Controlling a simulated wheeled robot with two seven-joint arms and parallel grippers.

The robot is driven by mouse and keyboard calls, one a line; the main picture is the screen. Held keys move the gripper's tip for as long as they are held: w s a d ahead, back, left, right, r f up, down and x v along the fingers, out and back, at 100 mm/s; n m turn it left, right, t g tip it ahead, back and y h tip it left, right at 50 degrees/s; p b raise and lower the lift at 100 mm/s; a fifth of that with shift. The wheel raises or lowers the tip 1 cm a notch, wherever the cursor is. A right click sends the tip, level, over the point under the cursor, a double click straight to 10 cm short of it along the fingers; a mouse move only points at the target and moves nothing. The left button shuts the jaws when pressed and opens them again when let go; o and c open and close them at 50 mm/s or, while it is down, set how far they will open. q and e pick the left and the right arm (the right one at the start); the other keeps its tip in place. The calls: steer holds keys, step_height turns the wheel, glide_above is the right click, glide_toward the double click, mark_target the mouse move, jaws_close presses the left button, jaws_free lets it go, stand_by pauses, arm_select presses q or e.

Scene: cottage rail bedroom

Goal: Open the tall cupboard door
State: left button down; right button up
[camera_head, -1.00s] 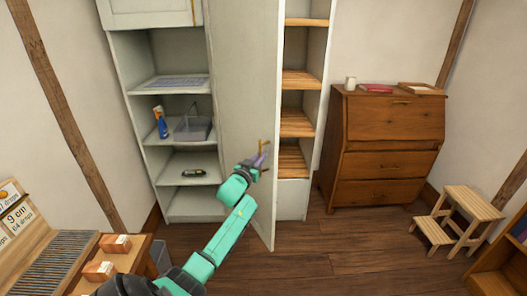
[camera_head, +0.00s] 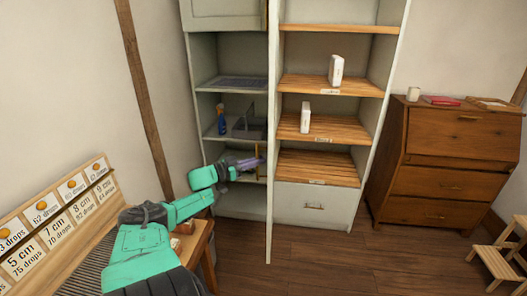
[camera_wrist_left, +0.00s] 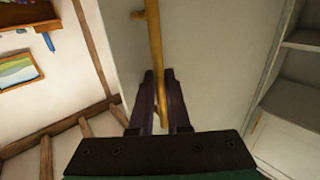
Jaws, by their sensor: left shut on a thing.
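The tall cupboard door (camera_head: 271,110) stands wide open and shows almost edge-on in the head view. In the left wrist view its pale face (camera_wrist_left: 205,60) fills the middle. A long brass handle (camera_wrist_left: 154,45) is fixed to that face; it also shows in the head view (camera_head: 257,158). My left gripper (camera_head: 252,163) is at the handle, its dark fingers (camera_wrist_left: 160,100) on both sides of the bar and shut on it. The cupboard's wooden shelves (camera_head: 325,165) are exposed to the right of the door. My right gripper is not in view.
Open side shelves (camera_head: 228,188) with a blue bottle (camera_head: 221,122) and a grey caddy (camera_head: 248,128) stand left of the door. A wooden bureau (camera_head: 440,160) and step stool (camera_head: 495,262) are at right. A desk (camera_head: 197,243) is near my left arm. Floor in front is clear.

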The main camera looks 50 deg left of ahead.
arm_select(q)
steer(key=shift+a+r, duration=0.15)
steer(key=shift+r, duration=0.2)
steer(key=c, duration=0.9)
jaws_free()
steer(key=shift+c, duration=0.2)
steer(key=shift+o, duration=0.3)
steer(key=shift+w+f, duration=0.1)
steer(key=shift+f, duration=0.15)
steer(key=s+a+p, duration=0.1)
steer(key=s+p, duration=0.3)
steer(key=s, duration=1)
steer(key=shift+s+a, duration=0.15)
steer(key=shift+s, duration=0.1)
